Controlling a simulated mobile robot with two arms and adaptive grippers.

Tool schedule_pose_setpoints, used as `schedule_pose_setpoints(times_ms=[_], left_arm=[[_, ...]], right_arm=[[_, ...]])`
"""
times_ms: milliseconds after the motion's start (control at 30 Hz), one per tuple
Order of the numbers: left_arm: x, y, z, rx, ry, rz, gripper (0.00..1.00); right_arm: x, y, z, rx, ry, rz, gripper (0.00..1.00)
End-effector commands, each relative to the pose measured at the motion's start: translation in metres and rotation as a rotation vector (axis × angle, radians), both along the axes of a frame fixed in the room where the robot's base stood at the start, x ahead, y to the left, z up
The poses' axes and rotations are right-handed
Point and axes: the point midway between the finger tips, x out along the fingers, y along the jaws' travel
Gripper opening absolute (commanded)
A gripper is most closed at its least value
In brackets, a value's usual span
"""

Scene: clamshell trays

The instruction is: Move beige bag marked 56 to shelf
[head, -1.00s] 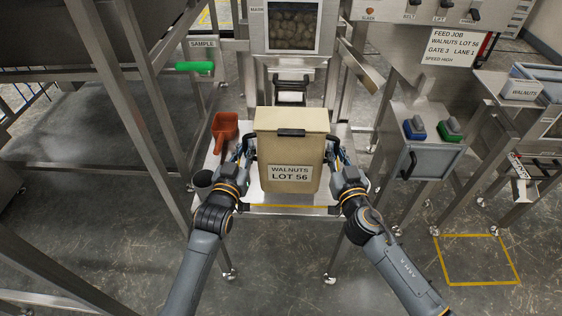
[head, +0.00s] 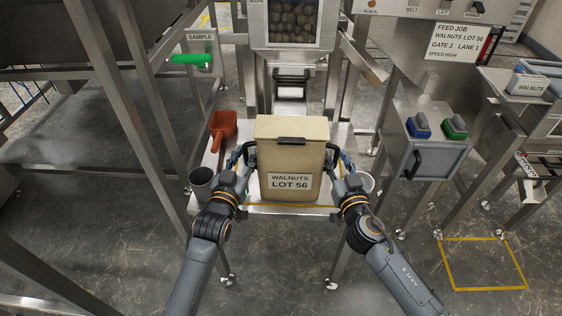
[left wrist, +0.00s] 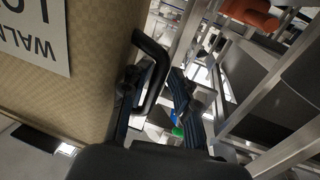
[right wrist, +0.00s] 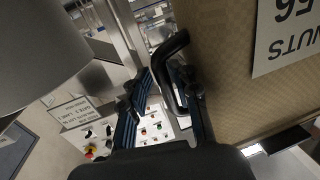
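The beige bag (head: 285,160), boxy with a black front top grip, is labelled "WALNUTS LOT 56". It is upright over the front of a steel shelf (head: 343,138). I cannot tell whether its base touches the steel. My left gripper (head: 247,153) is at its left side handle; in the left wrist view the fingers (left wrist: 157,75) lie on both sides of the black handle (left wrist: 151,42). My right gripper (head: 335,160) is at the right side handle; in the right wrist view the fingers (right wrist: 165,78) likewise straddle the handle (right wrist: 172,45). Both appear closed on the handles. The fingertip contact is partly hidden.
Steel frame posts (head: 140,130) rise on the left. A button box (head: 428,145) stands on the right.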

Motion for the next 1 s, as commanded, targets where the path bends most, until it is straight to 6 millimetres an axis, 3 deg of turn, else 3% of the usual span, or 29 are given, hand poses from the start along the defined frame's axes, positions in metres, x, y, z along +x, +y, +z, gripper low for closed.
schedule_pose_setpoints(times_ms=[367, 800, 1000], left_arm=[[-0.005, -0.003, 0.0, -0.004, 0.002, -0.006, 0.36], [-0.065, 0.011, -0.001, -0.001, 0.002, -0.003, 0.36], [-0.078, 0.014, 0.0, -0.001, 0.001, -0.002, 0.36]], right_arm=[[-0.002, 0.006, 0.001, 0.004, 0.0, 0.012, 0.36], [-0.002, 0.007, 0.001, 0.004, -0.001, 0.015, 0.36], [-0.004, 0.007, 0.001, 0.005, 0.0, 0.015, 0.36]])
